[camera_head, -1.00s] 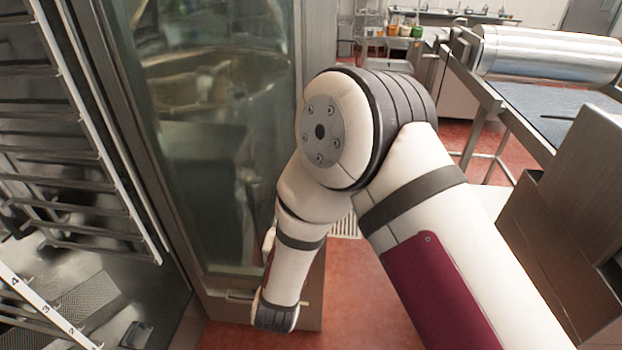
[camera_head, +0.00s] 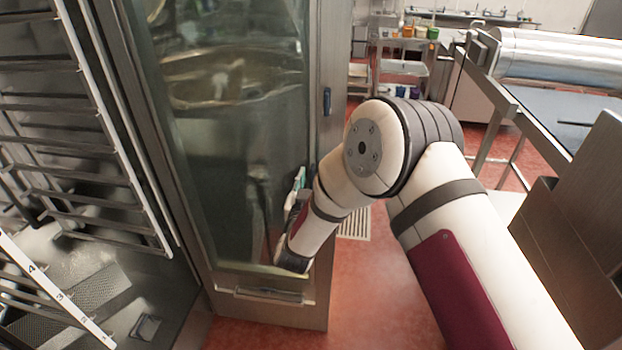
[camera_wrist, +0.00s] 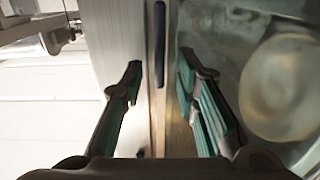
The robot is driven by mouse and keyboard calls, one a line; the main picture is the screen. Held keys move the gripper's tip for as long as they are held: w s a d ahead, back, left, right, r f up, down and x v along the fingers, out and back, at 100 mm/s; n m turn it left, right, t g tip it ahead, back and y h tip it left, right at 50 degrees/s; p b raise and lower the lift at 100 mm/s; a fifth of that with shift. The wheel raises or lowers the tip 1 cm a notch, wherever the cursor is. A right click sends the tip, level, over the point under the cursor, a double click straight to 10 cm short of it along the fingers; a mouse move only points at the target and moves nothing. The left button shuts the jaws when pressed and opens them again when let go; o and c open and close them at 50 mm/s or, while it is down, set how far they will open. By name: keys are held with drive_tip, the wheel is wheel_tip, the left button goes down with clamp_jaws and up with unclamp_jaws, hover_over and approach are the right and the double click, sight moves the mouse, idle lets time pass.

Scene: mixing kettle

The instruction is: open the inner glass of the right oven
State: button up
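The oven door stands open in the head view, with a tall glass panel (camera_head: 225,130) in a metal frame (camera_head: 325,180). A dark blue latch (camera_head: 327,100) sits on the frame's right side. In the wrist view, a dark upright strip (camera_wrist: 160,45) lies along the frame, with the glass (camera_wrist: 285,80) to its right. My gripper (camera_wrist: 160,68) is open, one teal-padded finger on each side of the strip's line. I cannot tell whether the fingers touch the door. In the head view, my arm partly hides my gripper (camera_head: 297,188) low beside the door.
The oven chamber with wire racks (camera_head: 80,190) is at the left. A steel table with a metal roller (camera_head: 555,58) stands at the right. A shelf cart (camera_head: 402,65) stands at the back.

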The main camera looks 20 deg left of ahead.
drive_tip(key=shift+w+a, duration=0.1)
drive_tip(key=shift+w, duration=0.3)
clamp_jaws()
